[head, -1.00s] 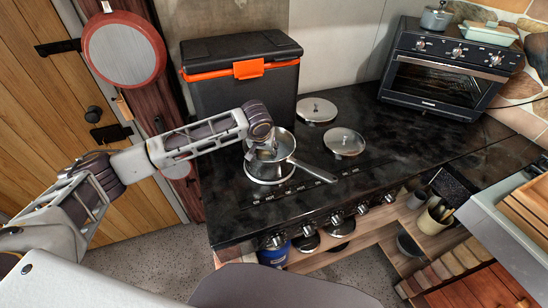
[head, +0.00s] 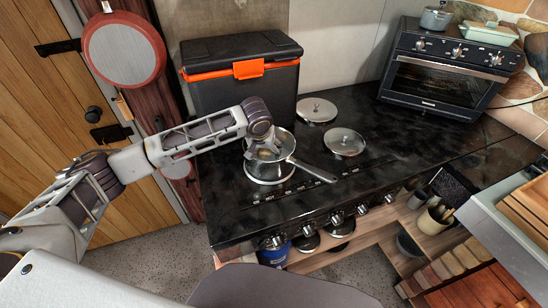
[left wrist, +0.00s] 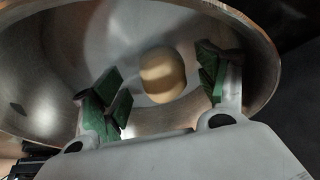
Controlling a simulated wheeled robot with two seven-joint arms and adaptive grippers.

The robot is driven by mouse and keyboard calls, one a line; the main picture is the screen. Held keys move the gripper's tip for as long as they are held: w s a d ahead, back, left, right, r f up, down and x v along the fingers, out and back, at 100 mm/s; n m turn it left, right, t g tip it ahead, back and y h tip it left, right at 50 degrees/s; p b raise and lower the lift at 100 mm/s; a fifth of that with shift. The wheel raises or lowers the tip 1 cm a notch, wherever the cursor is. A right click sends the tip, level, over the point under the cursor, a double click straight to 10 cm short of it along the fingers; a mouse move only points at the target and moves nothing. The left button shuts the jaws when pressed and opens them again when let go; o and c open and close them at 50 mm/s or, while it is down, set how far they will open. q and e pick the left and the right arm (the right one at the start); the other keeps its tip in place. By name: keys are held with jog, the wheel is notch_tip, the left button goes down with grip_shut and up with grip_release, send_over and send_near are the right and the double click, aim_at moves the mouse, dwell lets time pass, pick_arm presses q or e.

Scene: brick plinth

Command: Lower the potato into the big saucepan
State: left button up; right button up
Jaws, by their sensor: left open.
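The big saucepan (head: 268,173) stands on the hob near its left end, with its handle pointing to the lower right. My left gripper (head: 264,150) points down into the saucepan's mouth in the head view. In the left wrist view the potato (left wrist: 162,72), pale and rounded, lies inside the saucepan (left wrist: 38,60), seemingly on its floor. The green-padded fingers of my left gripper (left wrist: 160,86) are spread, one on each side of the potato, with a gap showing on both sides. The potato is hidden in the head view. My right gripper is not in view.
A black box with an orange latch (head: 240,80) stands behind. A toaster oven (head: 447,70) stands at the back right. The hob's right part is clear.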

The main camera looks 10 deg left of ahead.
pick_arm(q)
jog(key=v, duration=1)
jog(key=shift+s+r, duration=0.25)
jog(key=shift+r, duration=0.1)
jog(key=shift+r, duration=0.1)
notch_tip(320, 180, up, 9)
jog(key=p, duration=0.9)
jog(key=shift+r+p, duration=0.4)
jog(key=shift+p, duration=0.15)
